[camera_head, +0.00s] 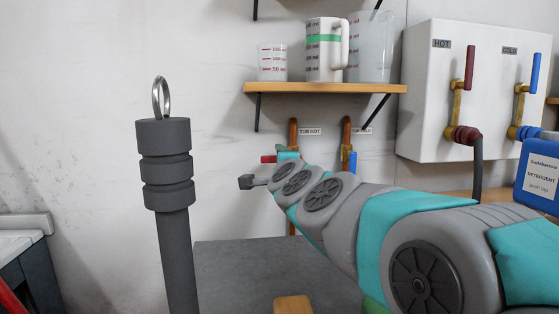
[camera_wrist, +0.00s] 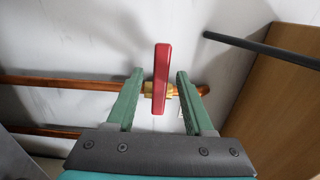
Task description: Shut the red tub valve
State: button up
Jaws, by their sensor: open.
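The red tub valve handle (camera_wrist: 161,80) is a flat red lever on a brass body (camera_wrist: 149,87) on a copper pipe (camera_wrist: 55,81). In the wrist view it stands crosswise to the pipe. My gripper (camera_wrist: 160,74) is open, its two green fingers on either side of the handle with gaps left and right. I cannot tell how deep the handle sits between them. In the head view the end of the red handle (camera_head: 268,159) sticks out left below the TUB HOT label (camera_head: 311,131); my arm and gripper (camera_head: 289,155) hide most of the valve.
A second copper pipe (camera_head: 347,132) with a blue handle (camera_head: 352,162) is just right. A wooden shelf (camera_head: 325,88) with measuring jugs is above. A white panel (camera_head: 425,90) with red and blue levers is at right. A dark post (camera_head: 166,180) stands at left.

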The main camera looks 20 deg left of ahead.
jog(key=v, duration=0.6)
jog(key=shift+s+d, duration=0.2)
jog(key=shift+s, duration=0.1)
